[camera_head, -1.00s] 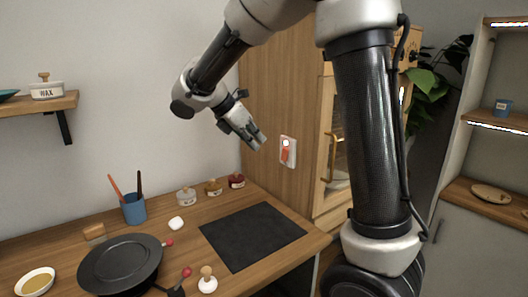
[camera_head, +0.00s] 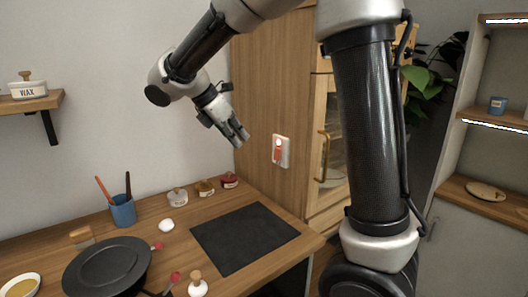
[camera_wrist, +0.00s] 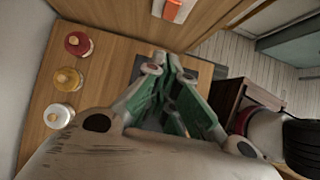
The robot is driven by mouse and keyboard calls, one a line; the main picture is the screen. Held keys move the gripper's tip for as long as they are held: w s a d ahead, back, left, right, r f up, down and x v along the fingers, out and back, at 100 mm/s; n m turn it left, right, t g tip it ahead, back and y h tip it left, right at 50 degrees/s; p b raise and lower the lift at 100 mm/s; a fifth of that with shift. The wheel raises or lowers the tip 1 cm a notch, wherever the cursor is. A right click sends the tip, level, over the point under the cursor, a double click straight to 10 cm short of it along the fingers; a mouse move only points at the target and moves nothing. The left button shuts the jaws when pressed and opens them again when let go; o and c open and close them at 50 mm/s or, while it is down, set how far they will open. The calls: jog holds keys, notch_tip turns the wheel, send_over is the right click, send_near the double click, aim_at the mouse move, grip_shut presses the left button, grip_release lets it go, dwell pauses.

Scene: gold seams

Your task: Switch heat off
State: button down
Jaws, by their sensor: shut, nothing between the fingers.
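The heat switch (camera_head: 281,151) is a white plate with a red-orange rocker and a pale round spot above it, on the side of the wooden cabinet. In the wrist view its red-orange part (camera_wrist: 172,8) shows at the top edge, cut off by the frame. My gripper (camera_head: 240,137) is shut and empty. It is in the air to the left of the switch in the head view, apart from it, with its fingers pointing down and right. In the wrist view the closed fingers (camera_wrist: 165,62) point up toward the switch side.
The wooden counter (camera_head: 185,225) below holds a dark mat (camera_head: 243,236), several small jars (camera_head: 204,188), a blue cup of utensils (camera_head: 123,210) and a black lidded pan (camera_head: 105,268). A cabinet door with a brass handle (camera_head: 322,156) is right of the switch.

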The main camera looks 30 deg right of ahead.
aim_at(275, 160)
jog(key=d+r+x, duration=0.1)
jog(key=d+x, duration=0.1)
jog(key=x, duration=1.1)
jog(key=shift+w+d+r, duration=0.2)
jog(key=shift+d+r, duration=0.05)
jog(key=shift+r, duration=0.2)
jog(key=shift+d+f+h, duration=0.2)
jog(key=shift+d+h, duration=0.05)
jog(key=shift+h, duration=0.25)
jog(key=shift+r, duration=0.85)
